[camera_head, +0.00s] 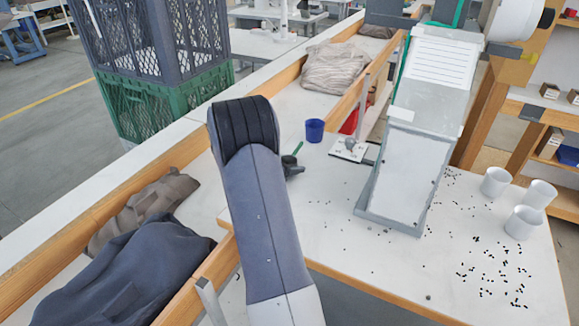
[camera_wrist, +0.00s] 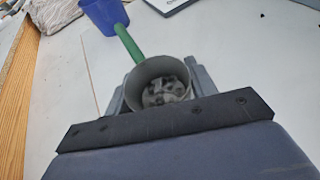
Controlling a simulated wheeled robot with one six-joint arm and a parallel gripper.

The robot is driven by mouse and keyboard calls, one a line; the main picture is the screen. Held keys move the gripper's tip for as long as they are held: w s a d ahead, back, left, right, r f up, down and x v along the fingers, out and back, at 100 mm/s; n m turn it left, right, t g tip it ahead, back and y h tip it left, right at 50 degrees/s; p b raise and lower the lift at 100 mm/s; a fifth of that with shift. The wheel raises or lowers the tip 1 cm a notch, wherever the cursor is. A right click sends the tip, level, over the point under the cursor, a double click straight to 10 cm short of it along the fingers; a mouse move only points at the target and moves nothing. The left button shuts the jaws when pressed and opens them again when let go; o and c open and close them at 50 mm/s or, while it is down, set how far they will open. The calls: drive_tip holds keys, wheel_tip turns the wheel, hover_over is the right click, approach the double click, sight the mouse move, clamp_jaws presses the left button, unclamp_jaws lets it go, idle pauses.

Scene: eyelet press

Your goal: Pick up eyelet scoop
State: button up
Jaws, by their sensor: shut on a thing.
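The eyelet scoop (camera_wrist: 160,84) is a round grey cup with a green handle (camera_wrist: 129,42), and small grey pieces lie inside it. In the wrist view my gripper (camera_wrist: 162,90) is shut on the scoop's cup, with a grey finger on each side. The handle points away from my gripper toward a blue cup (camera_wrist: 106,14). In the head view the green handle (camera_head: 298,148) shows just past my arm, near the blue cup (camera_head: 314,130). My arm hides most of my gripper there. I cannot tell whether the scoop touches the table.
The eyelet press (camera_head: 405,170) stands right of my arm on the white table (camera_head: 330,235). White cups (camera_head: 496,181) stand at the right, with many small black eyelets scattered around. Dark cloth (camera_head: 130,270) lies left in a wood-edged trough. Stacked crates (camera_head: 170,105) stand behind.

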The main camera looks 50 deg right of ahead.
drive_tip(key=c, duration=0.3)
